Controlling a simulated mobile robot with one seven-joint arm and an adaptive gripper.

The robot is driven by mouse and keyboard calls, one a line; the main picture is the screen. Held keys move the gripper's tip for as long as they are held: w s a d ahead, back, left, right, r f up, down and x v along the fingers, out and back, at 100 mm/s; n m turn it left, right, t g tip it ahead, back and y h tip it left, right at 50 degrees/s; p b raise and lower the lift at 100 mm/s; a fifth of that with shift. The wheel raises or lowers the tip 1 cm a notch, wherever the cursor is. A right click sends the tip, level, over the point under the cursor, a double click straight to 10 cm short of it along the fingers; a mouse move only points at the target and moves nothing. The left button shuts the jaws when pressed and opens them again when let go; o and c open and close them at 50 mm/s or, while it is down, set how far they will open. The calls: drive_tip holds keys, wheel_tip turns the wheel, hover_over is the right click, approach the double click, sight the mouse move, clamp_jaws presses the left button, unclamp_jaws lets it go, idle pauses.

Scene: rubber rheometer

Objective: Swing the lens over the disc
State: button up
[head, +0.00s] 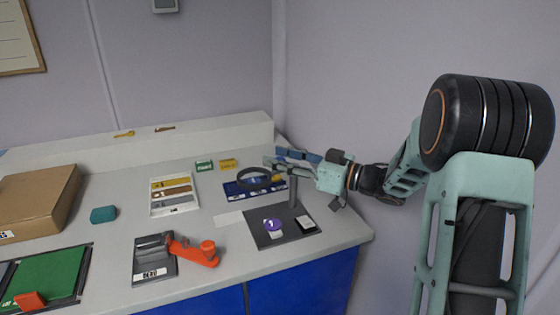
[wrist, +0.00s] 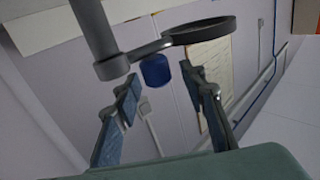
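The lens (head: 258,178) is a dark ring on a short arm from an upright post (head: 293,192). The post stands on a dark base plate (head: 262,238). A purple disc (head: 272,225) lies on that plate; the lens is off it, towards the back left. My gripper (head: 275,163) is beside the lens arm near the post. In the wrist view my gripper (wrist: 161,78) is open, its two fingers apart. A blue knob (wrist: 156,70) on the lens arm shows between the fingertips, with the lens ring (wrist: 205,31) beyond. Contact with the knob cannot be told.
A small black-and-white block (head: 306,224) sits on the plate right of the disc. A dark blue tray (head: 232,190) lies behind. An orange tool (head: 195,252) on a grey tray (head: 150,262) is to the left. The wall is close on the right.

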wheel_tip(320, 180, up, 9)
drive_tip(key=shift+r, duration=0.1)
idle(0.3)
